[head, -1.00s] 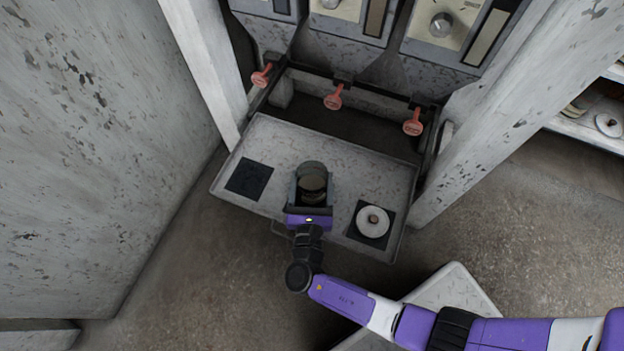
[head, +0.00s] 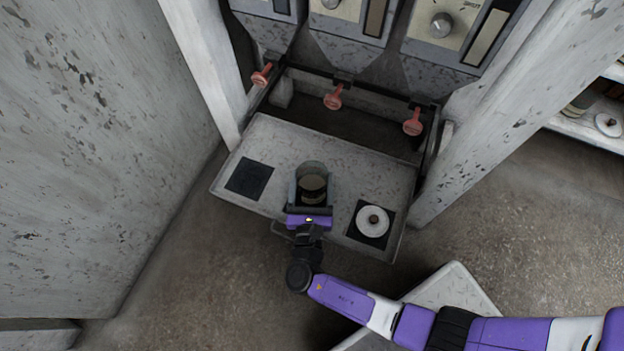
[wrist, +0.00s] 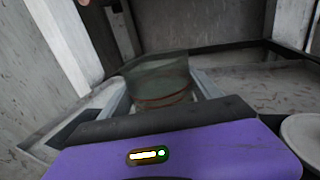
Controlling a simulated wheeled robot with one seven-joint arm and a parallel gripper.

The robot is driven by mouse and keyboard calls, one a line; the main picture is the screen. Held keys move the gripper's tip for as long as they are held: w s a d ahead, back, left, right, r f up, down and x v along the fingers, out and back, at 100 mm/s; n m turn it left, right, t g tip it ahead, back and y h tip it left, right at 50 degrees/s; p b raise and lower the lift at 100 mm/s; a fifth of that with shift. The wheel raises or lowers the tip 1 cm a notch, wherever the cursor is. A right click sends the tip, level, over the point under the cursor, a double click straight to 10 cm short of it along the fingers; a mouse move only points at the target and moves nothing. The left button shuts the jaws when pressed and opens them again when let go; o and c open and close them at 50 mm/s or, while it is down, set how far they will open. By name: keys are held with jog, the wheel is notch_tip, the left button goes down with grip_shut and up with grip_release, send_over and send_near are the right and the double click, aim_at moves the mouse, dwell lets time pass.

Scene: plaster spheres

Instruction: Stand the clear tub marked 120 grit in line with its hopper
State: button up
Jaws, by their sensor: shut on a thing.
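A clear tub (head: 313,171) with dark grit inside stands between the fingers of my gripper (head: 312,184), over the middle of the grey tray (head: 278,148). My gripper is shut on it. In the wrist view the tub (wrist: 158,78) looks upright, its sides see-through, with a reddish line low down. I cannot read any mark on it, nor tell whether its base touches the tray. Grey hoppers stand behind: left, middle (head: 350,45) and right (head: 440,55). Their grit labels are too small to read.
Red levers hang at the left (head: 262,75), middle (head: 333,97) and right (head: 412,122) above the tray's back. A dark square pad (head: 249,179) lies bare at left. A white disc (head: 373,221) sits on the right pad (head: 385,242). Pale uprights flank the tray.

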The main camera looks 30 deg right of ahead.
aim_at(312, 175)
jog(key=shift+f, duration=0.25)
jog(key=o, duration=1.6)
jog(key=shift+r+p, duration=1.85)
jog(key=shift+r, duration=0.2)
